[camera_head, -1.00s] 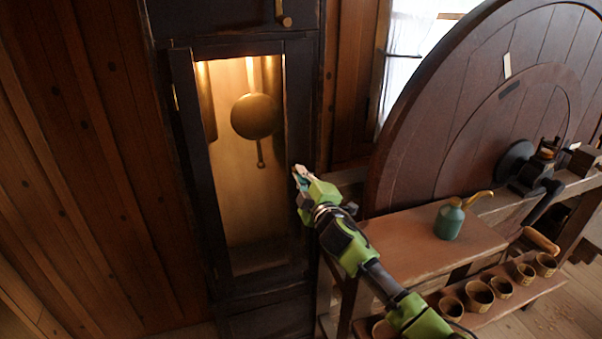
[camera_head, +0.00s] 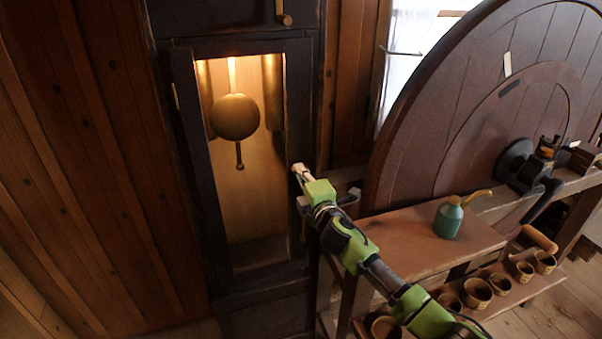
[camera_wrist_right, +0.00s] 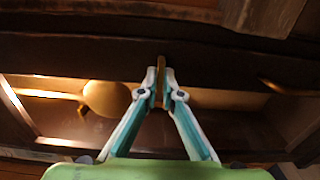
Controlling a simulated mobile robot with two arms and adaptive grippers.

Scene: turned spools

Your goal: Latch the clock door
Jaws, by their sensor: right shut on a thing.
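The clock door (camera_head: 185,140) is a dark wooden frame around a lit glass pane, in the left half of the head view. It looks closed or nearly so; I cannot tell whether it sits flush. Behind the pane hangs a brass pendulum (camera_head: 235,117), which also shows in the wrist view (camera_wrist_right: 106,98). My right gripper (camera_head: 298,168) is at the door's right edge. In the wrist view its fingertips (camera_wrist_right: 160,88) are shut on a narrow brass piece, apparently the door latch (camera_wrist_right: 161,68). In the head view the gripper hides this latch. My left gripper is not in view.
A brass handle (camera_head: 284,19) is on the case above the door. A wooden bench (camera_head: 400,243) with a teal oil can (camera_head: 448,219) stands to the right, close beneath my right arm. Several small cups (camera_head: 478,292) sit on a lower shelf. A big wooden wheel (camera_head: 450,130) rises behind.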

